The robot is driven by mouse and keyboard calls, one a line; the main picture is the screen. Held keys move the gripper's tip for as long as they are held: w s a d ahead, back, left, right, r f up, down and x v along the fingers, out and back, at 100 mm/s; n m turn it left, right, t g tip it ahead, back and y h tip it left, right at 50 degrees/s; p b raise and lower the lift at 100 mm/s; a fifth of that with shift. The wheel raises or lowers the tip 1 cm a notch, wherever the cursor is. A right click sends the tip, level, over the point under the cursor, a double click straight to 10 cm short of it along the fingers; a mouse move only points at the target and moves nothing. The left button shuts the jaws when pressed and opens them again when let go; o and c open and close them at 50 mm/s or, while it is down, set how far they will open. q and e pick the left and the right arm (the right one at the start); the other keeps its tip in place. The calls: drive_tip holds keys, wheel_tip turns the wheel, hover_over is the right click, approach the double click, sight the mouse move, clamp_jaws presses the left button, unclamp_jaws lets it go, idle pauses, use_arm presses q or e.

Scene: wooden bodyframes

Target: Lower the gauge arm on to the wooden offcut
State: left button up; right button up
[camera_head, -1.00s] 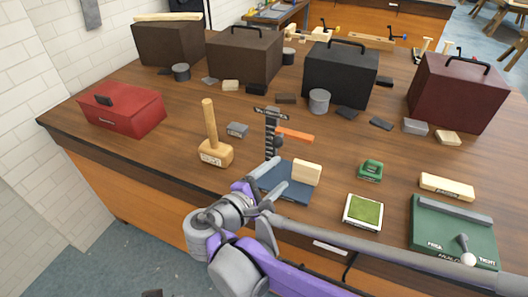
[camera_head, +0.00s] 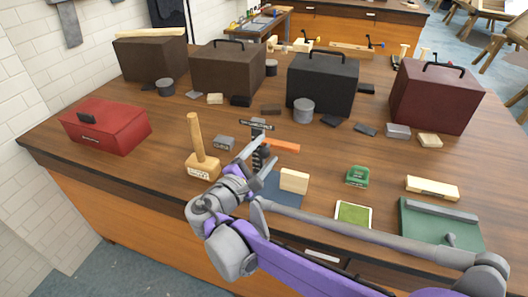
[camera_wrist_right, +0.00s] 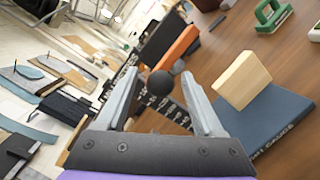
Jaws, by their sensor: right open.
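The height gauge is a dark column with a pale scale, and its orange arm (camera_head: 282,146) points right in the head view. The arm also shows in the wrist view (camera_wrist_right: 180,47). A round black knob (camera_wrist_right: 159,83) sits on the gauge. The pale wooden offcut (camera_head: 294,180) stands on the blue base plate (camera_head: 283,197), below and apart from the orange arm. My right gripper (camera_head: 260,158) is open at the gauge. In the wrist view the knob appears between its fingertips; whether they touch it I cannot tell. My left gripper is out of view.
A wooden mallet (camera_head: 203,164) and a small grey block (camera_head: 224,142) stand left of the gauge. A green-handled block (camera_head: 357,177) and a green-topped tile (camera_head: 353,215) lie to the right. Several toolboxes, including a black one (camera_head: 321,86), line the back.

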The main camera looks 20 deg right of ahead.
drive_tip(key=shift+w+d, duration=0.1)
clamp_jaws()
idle(0.3)
idle(1.1)
